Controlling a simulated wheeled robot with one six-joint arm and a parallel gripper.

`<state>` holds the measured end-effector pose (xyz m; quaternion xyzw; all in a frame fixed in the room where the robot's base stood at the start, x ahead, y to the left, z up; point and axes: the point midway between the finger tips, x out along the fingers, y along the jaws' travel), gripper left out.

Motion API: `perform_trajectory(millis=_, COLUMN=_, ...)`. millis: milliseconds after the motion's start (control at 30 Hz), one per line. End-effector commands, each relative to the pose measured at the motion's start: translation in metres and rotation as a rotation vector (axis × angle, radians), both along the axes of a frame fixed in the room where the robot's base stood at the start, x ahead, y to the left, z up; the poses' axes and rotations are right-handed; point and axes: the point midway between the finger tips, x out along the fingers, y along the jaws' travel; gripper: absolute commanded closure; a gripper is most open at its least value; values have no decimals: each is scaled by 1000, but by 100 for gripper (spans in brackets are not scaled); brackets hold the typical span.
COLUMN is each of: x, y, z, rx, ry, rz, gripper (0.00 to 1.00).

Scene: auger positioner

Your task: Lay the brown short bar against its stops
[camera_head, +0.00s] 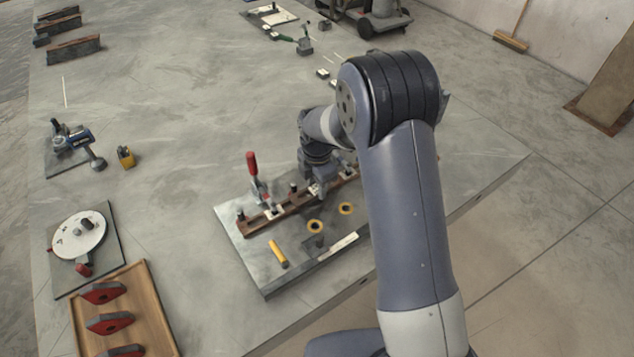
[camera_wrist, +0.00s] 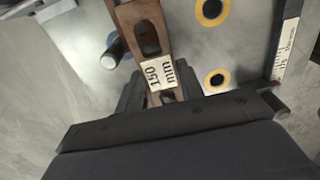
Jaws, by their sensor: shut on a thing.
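My gripper (camera_wrist: 160,95) is shut around the brown bar marked "150 mm" (camera_wrist: 150,38) in the wrist view, with one dark jaw on each side. My gripper (camera_head: 318,190) is low over the plate, partly hidden by my arm. I cannot tell whether the held bar rests on the plate.
A red-handled clamp (camera_head: 253,166) stands upright behind the bar. Yellow-ringed holes (camera_head: 315,226), a yellow piece (camera_head: 277,253) and a white scale (camera_head: 338,244) are on the plate's front. A wooden tray (camera_head: 150,310) with red parts and a round dial (camera_head: 78,234) are at left.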

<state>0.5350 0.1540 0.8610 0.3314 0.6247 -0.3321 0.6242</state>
Motion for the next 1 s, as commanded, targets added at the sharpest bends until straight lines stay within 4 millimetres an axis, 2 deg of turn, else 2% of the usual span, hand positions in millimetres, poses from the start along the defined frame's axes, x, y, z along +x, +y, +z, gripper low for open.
perform_trajectory(millis=167, x=1, y=0, z=1, rx=1, ry=-3, rz=0, gripper=100)
perform_trajectory(millis=500, x=1, y=0, z=-10, rx=0, ry=-2, rz=0, gripper=100)
perform_trajectory(millis=533, x=0, y=0, z=-9, rx=1, ry=-1, rz=0, gripper=62)
perform_trajectory(millis=767, x=0, y=0, z=-8, rx=0, ry=0, rz=0, gripper=43)
perform_trajectory(millis=1000, x=0, y=0, z=-8, rx=1, ry=-1, rz=0, gripper=42)
